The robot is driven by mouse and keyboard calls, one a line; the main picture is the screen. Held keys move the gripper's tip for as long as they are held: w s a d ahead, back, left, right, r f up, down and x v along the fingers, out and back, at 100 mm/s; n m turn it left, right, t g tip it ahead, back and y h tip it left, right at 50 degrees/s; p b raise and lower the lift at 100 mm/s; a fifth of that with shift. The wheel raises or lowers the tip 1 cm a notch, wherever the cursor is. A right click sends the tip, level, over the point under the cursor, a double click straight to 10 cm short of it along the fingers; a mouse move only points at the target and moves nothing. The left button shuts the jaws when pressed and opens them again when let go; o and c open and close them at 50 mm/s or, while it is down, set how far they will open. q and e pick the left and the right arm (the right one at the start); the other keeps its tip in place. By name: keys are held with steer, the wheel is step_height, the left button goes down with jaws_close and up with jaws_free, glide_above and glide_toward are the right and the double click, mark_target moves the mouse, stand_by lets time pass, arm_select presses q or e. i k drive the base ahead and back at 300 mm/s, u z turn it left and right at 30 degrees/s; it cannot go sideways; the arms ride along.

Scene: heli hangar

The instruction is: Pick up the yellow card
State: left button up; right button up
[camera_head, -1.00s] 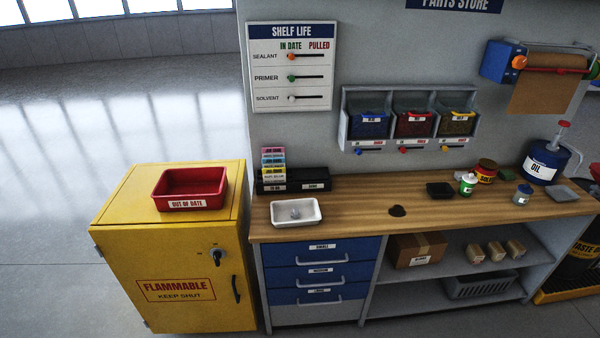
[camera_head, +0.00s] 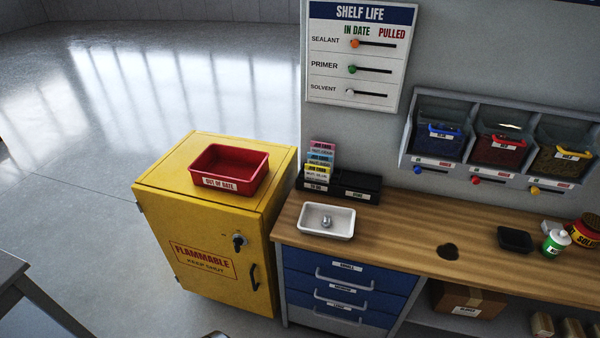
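The yellow card (camera_head: 316,169) stands in a stack of cards in the left part of a black holder (camera_head: 357,183) at the back left of the wooden bench. A pink card (camera_head: 322,147) and a blue card (camera_head: 320,158) show above it, and a white card (camera_head: 316,178) shows in front below it. Only the upper strip of the yellow card shows; the rest is hidden by the card in front. The right part of the holder shows no cards.
A white dish (camera_head: 316,232) with a small metal part stands before the holder on the bench (camera_head: 399,238). Left is a yellow flammable cabinet (camera_head: 165,235) with a red out-of-date tray (camera_head: 243,183) on top. A grey table edge (camera_head: 14,268) shows lower left. Open floor lies behind.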

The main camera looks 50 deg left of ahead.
mark_target(314, 172)
steer(key=u, duration=0.9)
steer(key=i, duration=0.9)
steer(key=u, duration=0.95)
